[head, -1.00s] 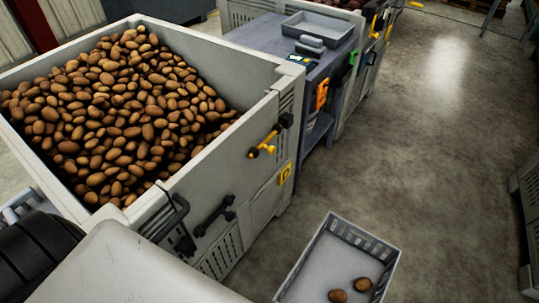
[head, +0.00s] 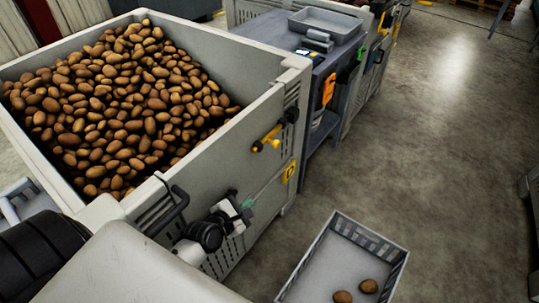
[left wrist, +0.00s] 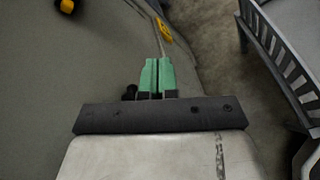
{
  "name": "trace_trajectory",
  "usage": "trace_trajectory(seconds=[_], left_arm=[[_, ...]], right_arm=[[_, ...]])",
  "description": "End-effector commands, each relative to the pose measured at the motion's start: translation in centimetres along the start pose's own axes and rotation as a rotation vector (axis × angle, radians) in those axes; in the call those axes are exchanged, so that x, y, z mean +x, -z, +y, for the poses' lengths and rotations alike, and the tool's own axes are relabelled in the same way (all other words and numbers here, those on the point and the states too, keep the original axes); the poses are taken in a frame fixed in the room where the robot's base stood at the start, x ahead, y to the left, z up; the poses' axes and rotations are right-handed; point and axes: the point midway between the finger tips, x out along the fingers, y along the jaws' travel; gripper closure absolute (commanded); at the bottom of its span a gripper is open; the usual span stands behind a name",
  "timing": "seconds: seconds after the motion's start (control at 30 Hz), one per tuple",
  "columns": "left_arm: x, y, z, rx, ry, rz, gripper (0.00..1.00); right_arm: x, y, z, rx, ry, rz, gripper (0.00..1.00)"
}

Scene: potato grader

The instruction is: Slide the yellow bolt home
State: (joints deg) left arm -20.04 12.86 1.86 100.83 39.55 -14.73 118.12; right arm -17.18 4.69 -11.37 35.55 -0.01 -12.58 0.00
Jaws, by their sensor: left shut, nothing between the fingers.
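The yellow bolt (head: 267,138) sits on the front face of the large grey potato crate (head: 235,130), near its right corner, with a dark bracket at its upper right end. In the left wrist view, a yellow piece that looks like the bolt's end (left wrist: 66,4) is cut off at the top left edge. My left gripper (head: 248,204) is in front of the crate face, below the bolt and apart from it. Its green fingers (left wrist: 157,62) are closed together and empty. My right gripper is not in view.
A yellow label (head: 289,172) is on the crate below and right of the bolt. A black handle (head: 172,208) projects from the crate front. A grey basket (head: 318,262) with two potatoes stands on the floor. A bench with a grey tray (head: 327,24) is behind. Floor at right is clear.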

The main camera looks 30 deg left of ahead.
Motion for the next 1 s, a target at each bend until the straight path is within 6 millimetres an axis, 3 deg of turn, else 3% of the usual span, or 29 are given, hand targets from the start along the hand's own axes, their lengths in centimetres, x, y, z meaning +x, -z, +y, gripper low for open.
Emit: trace_trajectory(seconds=[0.1,0.3,0.77,1.0], left_arm=[[-0.3,-2.4,3.1,-0.286,-0.071,-0.097,1.00],[-0.8,-4.4,5.7,-0.554,-0.112,-0.195,1.00],[-0.6,-4.7,6.0,-0.595,-0.116,-0.209,1.00],[2.7,-5.3,6.7,-0.593,-0.117,-0.210,1.00]], right_arm=[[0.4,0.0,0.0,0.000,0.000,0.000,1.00],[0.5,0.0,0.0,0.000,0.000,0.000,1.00],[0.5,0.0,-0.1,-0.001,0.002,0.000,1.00],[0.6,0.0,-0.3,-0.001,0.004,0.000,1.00]])
